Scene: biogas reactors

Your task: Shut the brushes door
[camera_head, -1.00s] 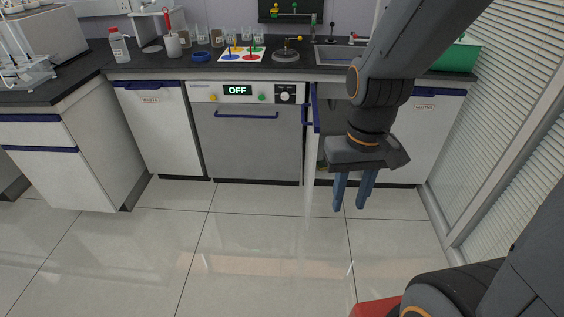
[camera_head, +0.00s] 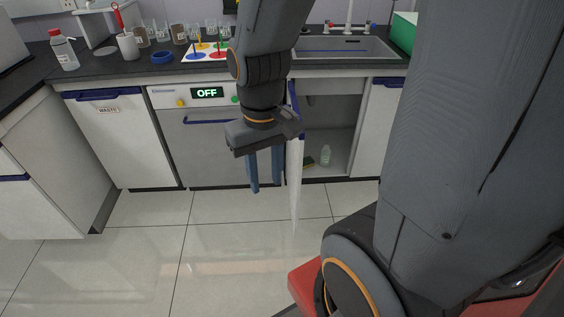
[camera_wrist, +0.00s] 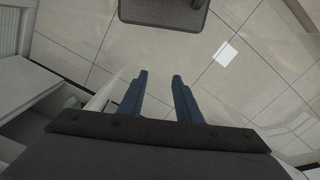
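The brushes door appears to be the white cabinet door (camera_head: 296,185) below the sink. It stands wide open, almost edge-on to the head view, with a blue handle near its top. Its edge also shows as a white strip in the wrist view (camera_wrist: 103,92). My gripper (camera_head: 266,187) points down, just left of the door in the head view. In the wrist view my gripper (camera_wrist: 160,75) has its two blue fingers apart with nothing between them. The door lies close beside the left finger; I cannot tell whether they touch.
The open cabinet (camera_head: 345,125) holds a small bottle (camera_head: 325,155) and a yellowish item by the door. A dishwasher (camera_head: 205,150) reading OFF stands left of the door. Glassware and a sink (camera_head: 345,48) are on the counter. The tiled floor (camera_head: 230,255) in front is clear.

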